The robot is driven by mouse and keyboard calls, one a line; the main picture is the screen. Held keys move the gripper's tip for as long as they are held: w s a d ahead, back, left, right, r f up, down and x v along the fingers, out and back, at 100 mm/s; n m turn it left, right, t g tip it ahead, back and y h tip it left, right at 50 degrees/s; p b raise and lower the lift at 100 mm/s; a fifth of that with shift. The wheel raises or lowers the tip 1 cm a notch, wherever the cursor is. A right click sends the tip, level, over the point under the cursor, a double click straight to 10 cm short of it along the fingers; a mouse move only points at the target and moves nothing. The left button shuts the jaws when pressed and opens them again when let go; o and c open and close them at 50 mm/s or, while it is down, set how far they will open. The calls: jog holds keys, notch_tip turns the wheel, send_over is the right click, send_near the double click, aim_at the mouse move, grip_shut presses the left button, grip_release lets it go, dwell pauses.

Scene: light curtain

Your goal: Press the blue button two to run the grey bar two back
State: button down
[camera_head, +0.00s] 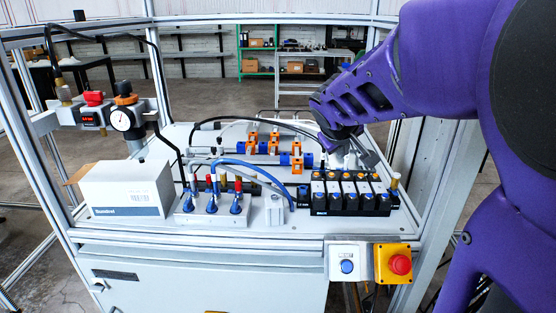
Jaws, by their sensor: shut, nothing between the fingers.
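A black valve block (350,198) stands at the right of the white bench top, with several modules in a row that carry small blue and orange parts. I cannot read any number on them, so I cannot tell which is blue button two. A row of cylinders with blue and orange parts (265,148) lies behind it. I cannot pick out grey bar two; the arm covers part of that area. My gripper (369,157) is shut and empty, above and behind the right part of the valve block, apart from its front face.
A larger blue button (347,266) in a white box and a red emergency button (400,264) on a yellow box hang at the bench front. A connector block (212,212) with blue hoses and a white carton (128,187) stand left. Frame posts flank the bench.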

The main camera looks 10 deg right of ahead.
aim_at(336, 194)
notch_tip(336, 194, down, 9)
jog(key=b, duration=0.6)
jog(key=shift+r+b, duration=0.1)
jog(key=shift+b, duration=0.3)
dwell(1.8)
jog(key=shift+f, duration=0.4)
jog(key=shift+f, duration=0.45)
dwell(0.6)
jog(key=shift+r+p, duration=0.6)
jog(key=shift+r, duration=0.2)
